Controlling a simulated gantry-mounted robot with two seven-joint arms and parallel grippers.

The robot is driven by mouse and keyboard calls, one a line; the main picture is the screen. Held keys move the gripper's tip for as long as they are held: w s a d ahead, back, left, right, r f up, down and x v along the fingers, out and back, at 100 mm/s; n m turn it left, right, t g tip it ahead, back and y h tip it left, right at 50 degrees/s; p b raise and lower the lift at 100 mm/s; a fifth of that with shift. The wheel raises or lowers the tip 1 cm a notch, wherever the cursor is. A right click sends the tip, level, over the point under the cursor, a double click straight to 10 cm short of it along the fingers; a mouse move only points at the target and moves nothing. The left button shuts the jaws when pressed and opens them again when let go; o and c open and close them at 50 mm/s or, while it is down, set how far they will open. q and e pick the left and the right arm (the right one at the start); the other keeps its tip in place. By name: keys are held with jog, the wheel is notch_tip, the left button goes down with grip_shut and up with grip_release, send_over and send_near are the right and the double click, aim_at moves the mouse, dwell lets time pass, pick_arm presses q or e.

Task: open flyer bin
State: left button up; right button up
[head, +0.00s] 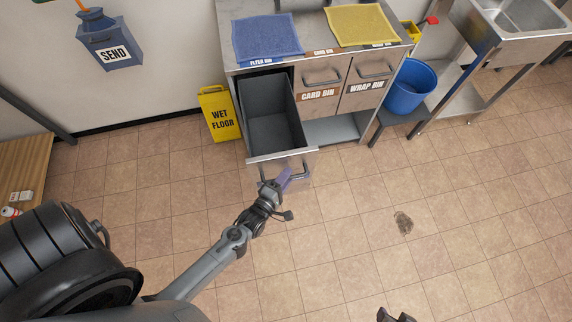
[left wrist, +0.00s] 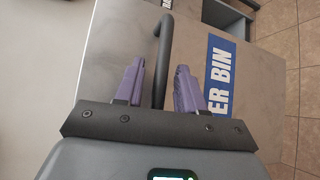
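The flyer bin (head: 270,130) is a deep grey drawer pulled well out of the cabinet's left side, and its inside looks empty. Its front panel (left wrist: 215,125) carries a blue label ending "ER BIN" (left wrist: 220,68) in the left wrist view. A dark bar handle (left wrist: 164,50) stands out from the front. My left gripper (head: 285,177) is at this front in the head view. In the left wrist view its purple fingers (left wrist: 159,88) are apart, with the handle between them and gaps showing on both sides. A dark part of my right gripper (head: 396,315) shows at the bottom edge.
The closed card bin (head: 321,78) and wrap bin (head: 366,72) are right of the drawer. A yellow wet floor sign (head: 219,114) stands close at its left. The tiled floor in front is mostly clear.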

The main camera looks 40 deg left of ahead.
pick_arm(q)
jog(key=s+d+r+p, duration=0.1)
jog(key=s+p, duration=0.4)
jog(key=s, duration=0.5)
jog(key=shift+s+d+r, duration=0.2)
jog(key=shift+s+r, duration=0.05)
jog(key=shift+r, duration=0.05)
